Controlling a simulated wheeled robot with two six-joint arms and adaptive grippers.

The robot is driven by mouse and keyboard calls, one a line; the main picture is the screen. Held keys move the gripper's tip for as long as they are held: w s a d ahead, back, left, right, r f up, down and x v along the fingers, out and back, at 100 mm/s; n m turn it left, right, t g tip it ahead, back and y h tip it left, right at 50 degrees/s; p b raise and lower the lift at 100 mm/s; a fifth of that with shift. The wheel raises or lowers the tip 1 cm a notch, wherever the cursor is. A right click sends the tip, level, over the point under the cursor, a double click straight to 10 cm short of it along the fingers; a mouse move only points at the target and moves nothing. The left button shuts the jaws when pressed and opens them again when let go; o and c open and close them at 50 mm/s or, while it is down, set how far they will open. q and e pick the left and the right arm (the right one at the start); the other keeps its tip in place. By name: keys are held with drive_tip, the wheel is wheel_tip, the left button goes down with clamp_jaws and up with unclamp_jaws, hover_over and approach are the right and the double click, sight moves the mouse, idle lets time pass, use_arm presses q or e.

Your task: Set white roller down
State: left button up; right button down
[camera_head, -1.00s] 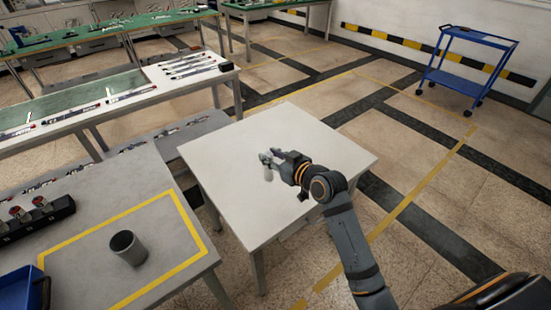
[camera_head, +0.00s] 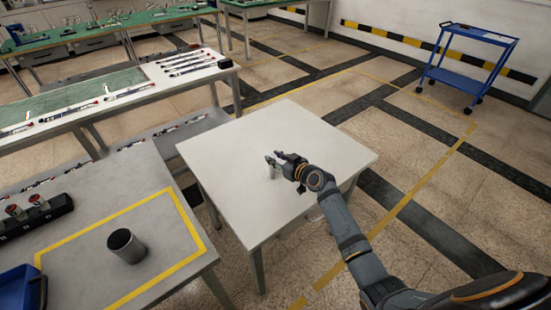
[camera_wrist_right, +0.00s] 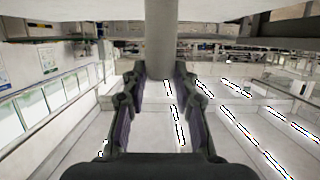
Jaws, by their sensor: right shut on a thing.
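The white roller (camera_head: 272,172) stands roughly upright between the fingers of my right gripper (camera_head: 277,160), over the white table (camera_head: 250,215). In the right wrist view the roller (camera_wrist_right: 162,45) is a plain pale cylinder between the two fingertips of the gripper (camera_wrist_right: 162,78). Its end reaches the pale surface at the top of that picture; I cannot tell for certain whether it touches the tabletop. The fingers are shut on it. My left gripper is not in view.
The white table is otherwise bare. A grey bench (camera_head: 90,215) at left carries a dark cup (camera_head: 127,246) inside a yellow outline, a black holder (camera_head: 37,217) and a blue bin (camera_head: 20,288). A blue cart (camera_head: 465,78) stands far right.

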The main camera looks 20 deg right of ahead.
drive_tip(key=c, duration=1.5)
unclamp_jaws()
drive_tip(key=shift+f, duration=0.1)
drive_tip(key=o, duration=0.5)
drive_tip(key=shift+c, duration=0.2)
drive_tip(key=shift+r, duration=0.3)
drive_tip(key=v, duration=1.2)
drive_tip(key=shift+p, duration=0.4)
drive_tip(key=shift+s+f, duration=0.1)
